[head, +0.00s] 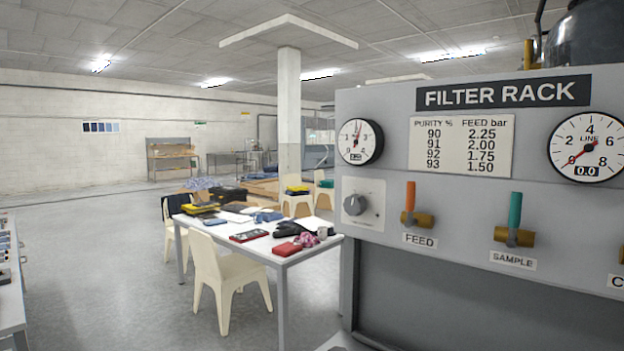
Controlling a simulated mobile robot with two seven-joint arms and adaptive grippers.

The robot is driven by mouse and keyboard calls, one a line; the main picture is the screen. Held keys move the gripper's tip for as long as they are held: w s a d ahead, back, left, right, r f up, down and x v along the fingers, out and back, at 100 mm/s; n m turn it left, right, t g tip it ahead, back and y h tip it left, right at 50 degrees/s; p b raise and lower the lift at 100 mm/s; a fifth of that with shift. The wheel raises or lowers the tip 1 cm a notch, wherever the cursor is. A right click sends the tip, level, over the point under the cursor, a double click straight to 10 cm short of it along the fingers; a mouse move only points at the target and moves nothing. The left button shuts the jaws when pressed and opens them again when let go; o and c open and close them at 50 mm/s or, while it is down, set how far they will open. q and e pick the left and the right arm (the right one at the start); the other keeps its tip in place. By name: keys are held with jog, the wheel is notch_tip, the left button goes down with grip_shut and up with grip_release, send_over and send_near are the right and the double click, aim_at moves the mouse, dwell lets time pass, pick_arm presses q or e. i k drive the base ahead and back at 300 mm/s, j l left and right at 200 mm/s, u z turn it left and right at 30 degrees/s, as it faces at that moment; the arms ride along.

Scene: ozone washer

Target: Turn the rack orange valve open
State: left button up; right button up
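The orange valve handle (411,196) stands upright on a brass valve body (417,219) on the front of the grey filter rack (390,110), above a label reading FEED (420,239). To its right a teal handle (515,210) stands upright on another brass valve labelled SAMPLE (513,260). A grey knob (355,204) on a white plate is left of the orange handle. Neither of my grippers shows in the head view.
Gauges sit at the rack's left (359,141) and right (587,147), with a purity and feed chart (461,146) between. A cluttered white table (285,247) and a cream chair (228,279) stand left of the rack. The floor (130,270) at left is clear.

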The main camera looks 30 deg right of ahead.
aim_at(411, 221)
jog(key=l+z, duration=0.15)
jog(key=z, duration=1.1)
